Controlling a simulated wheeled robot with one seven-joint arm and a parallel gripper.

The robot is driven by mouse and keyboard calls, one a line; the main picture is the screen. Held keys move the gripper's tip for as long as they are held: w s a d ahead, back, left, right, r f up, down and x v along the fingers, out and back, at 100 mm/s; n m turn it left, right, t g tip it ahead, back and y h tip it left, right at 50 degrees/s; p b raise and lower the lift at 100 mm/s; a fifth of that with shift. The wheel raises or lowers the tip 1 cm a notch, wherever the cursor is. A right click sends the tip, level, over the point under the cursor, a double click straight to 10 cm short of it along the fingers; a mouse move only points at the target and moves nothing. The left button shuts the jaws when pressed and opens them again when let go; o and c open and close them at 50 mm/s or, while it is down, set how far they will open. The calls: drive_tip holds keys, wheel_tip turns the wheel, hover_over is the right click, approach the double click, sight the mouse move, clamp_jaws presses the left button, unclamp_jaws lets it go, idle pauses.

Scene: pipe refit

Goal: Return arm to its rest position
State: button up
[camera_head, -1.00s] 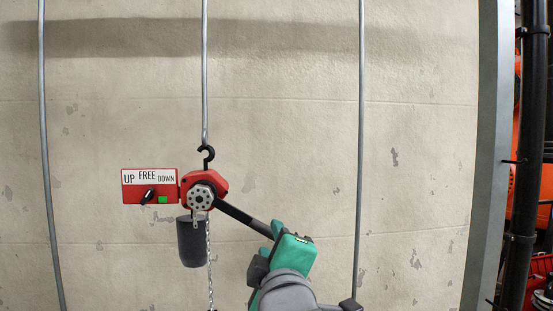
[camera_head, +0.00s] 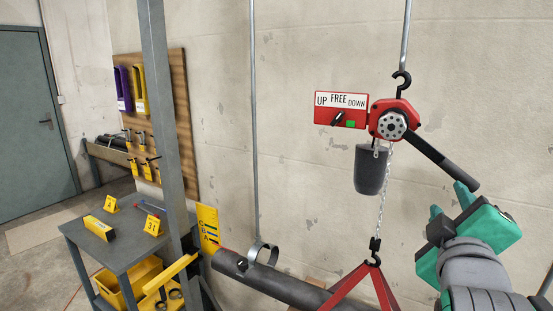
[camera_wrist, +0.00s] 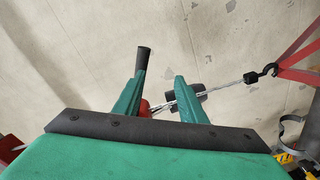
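My gripper (camera_head: 450,200) is at the right in the head view, beside the free end of the hoist's black lever (camera_head: 440,160). In the wrist view my gripper (camera_wrist: 161,74) has its two green fingers apart with nothing between the tips. The black lever end (camera_wrist: 143,58) shows just past the left fingertip; whether they touch I cannot tell. The red chain hoist (camera_head: 392,119) hangs from a hook on a rod, with its UP/FREE/DOWN panel (camera_head: 341,108) to its left. My arm (camera_head: 470,270) is still extended at the lower right.
The hoist chain (camera_head: 381,200) runs down to red slings (camera_head: 363,286) over a dark pipe (camera_head: 285,283). A grey post (camera_head: 163,110) and a cart (camera_head: 105,248) with yellow items stand at the left. A tool board (camera_head: 178,75) and a door (camera_head: 30,125) are behind.

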drive_tip(key=w+a+f+m+y, duration=0.1)
drive_tip(key=w+a+f, duration=0.2)
drive_tip(key=f, duration=0.7)
drive_tip(key=w+a+f+m+y, duration=0.2)
drive_tip(key=w+a+f, duration=0.15)
drive_tip(key=f, duration=0.65)
drive_tip(key=s+a+f+m+y, duration=0.1)
drive_tip(key=s+a+f, duration=0.1)
drive_tip(key=a+f, duration=0.5)
drive_tip(key=s+a+f+m, duration=0.1)
drive_tip(key=s+a+f, duration=0.2)
drive_tip(key=f, duration=0.7)
drive_tip(key=s+a+f+m+y, duration=0.1)
drive_tip(key=s+a+f+y, duration=0.1)
drive_tip(key=s+a+f, duration=1)
drive_tip(key=s+a+f+y, duration=0.1)
drive_tip(key=s, duration=0.9)
drive_tip(key=s+a+f+y, duration=0.1)
drive_tip(key=s+a, duration=0.1)
drive_tip(key=s, duration=0.9)
drive_tip(key=shift+f+m+y, duration=0.3)
drive_tip(key=shift+y, duration=0.1)
